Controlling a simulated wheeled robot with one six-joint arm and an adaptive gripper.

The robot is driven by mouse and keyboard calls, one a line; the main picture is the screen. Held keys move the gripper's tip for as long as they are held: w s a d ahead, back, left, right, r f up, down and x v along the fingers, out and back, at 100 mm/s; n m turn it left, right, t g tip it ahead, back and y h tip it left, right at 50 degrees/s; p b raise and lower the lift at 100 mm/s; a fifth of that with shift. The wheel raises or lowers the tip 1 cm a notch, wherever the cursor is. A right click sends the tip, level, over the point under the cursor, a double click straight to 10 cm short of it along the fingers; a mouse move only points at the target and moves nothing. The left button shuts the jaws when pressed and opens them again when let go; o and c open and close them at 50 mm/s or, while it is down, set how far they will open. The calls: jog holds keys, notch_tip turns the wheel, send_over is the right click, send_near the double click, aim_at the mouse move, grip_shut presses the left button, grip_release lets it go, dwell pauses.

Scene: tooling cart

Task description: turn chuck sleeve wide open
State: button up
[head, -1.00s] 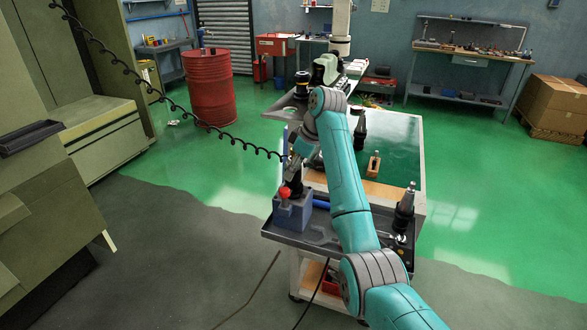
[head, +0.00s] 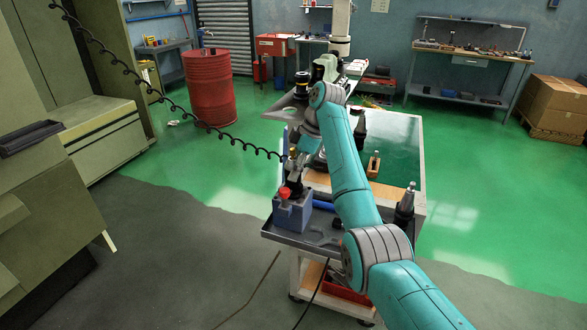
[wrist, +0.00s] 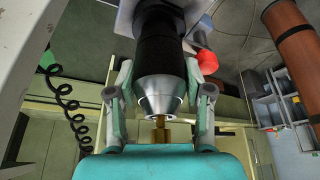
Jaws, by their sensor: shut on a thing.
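The drill chuck shows large in the wrist view. It has a black sleeve (wrist: 160,42), a silver cone-shaped nose (wrist: 158,88) and a brass shank (wrist: 160,132) in its mouth. My gripper (wrist: 158,68) has one finger on each side of the chuck and is shut on it near where black meets silver. In the head view the chuck is small and partly hidden by my gripper (head: 299,162), above the blue-grey fixture (head: 293,214) with a red knob (head: 285,192). Jaw opening inside the nose is too small to judge.
The fixture stands on the dark tray (head: 315,236) at the cart's near end. A tool holder (head: 405,205) stands at the tray's right and a blue handle (head: 323,206) lies beside the fixture. A coiled black cable (head: 170,103) hangs at the left.

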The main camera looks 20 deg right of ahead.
jog(key=o, duration=1.2)
jog(key=shift+c, duration=0.2)
